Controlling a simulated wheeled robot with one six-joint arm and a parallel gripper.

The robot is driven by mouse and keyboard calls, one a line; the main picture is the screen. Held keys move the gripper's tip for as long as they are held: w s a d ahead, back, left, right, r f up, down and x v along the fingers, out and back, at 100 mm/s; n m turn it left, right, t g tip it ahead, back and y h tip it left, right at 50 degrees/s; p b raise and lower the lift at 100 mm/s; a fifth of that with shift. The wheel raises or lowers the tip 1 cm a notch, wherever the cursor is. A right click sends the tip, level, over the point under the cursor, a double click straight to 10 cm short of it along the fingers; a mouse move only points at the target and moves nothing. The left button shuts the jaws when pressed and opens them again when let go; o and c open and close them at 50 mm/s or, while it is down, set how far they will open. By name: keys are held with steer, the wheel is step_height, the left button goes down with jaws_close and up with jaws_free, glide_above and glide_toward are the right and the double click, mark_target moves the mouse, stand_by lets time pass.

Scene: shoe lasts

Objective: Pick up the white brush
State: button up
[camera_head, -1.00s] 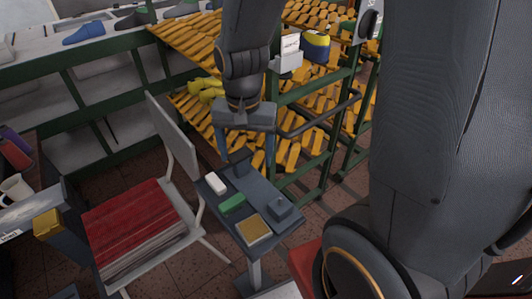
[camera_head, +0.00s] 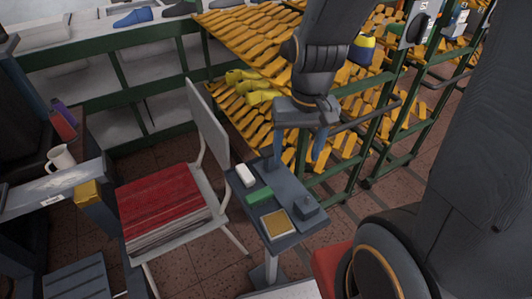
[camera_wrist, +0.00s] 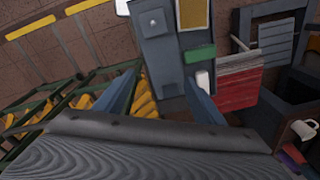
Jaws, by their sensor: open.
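The white brush (camera_head: 245,176) looks like a small white block. It lies on the far left part of a small dark stand (camera_head: 284,243). In the wrist view the white brush (camera_wrist: 203,81) shows only in part, close by the right finger. My gripper (camera_head: 298,152) is open, with its two blue fingers pointing down and nothing between them. It is above and to the right of the brush in the head view, apart from it. The wrist view also shows my gripper (camera_wrist: 158,88) with its fingers spread beside the stand.
A green block (camera_head: 259,195) and a tan-topped pad (camera_head: 277,223) lie near the brush. A grey block (camera_head: 306,206) is on the stand's right. A green rack with yellow pieces (camera_head: 375,130) is close behind my gripper.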

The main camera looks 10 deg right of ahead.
mark_target(245, 173)
steer(key=w+a+f+m+g+y+p, duration=0.25)
steer(key=w+a+f+m+y, duration=0.2)
steer(key=w+a+m, duration=0.65)
steer(key=shift+s+a+f+m+t+h+p, duration=0.15)
steer(key=shift+s+f+m+p, duration=0.2)
steer(key=shift+s+f, duration=0.65)
steer(key=shift+s+a+f+m+h+p, duration=0.1)
steer(key=shift+s+a+f+m+p, duration=0.25)
steer(key=shift+f, duration=1.25)
steer(key=shift+s+f+m+t+h+p, duration=0.1)
steer(key=shift+s+f+m+p, duration=0.15)
steer(key=shift+s+f+m, duration=0.75)
steer(key=shift+w+f+n, duration=0.2)
steer(key=shift+f+n, duration=0.1)
steer(key=shift+n, duration=0.2)
steer(key=shift+c, duration=0.2)
steer(key=c, duration=0.8)
steer(key=shift+o, duration=0.2)
steer(key=shift+r, duration=0.1)
steer(key=shift+r+b, duration=0.65)
steer(key=shift+r, duration=4.25)
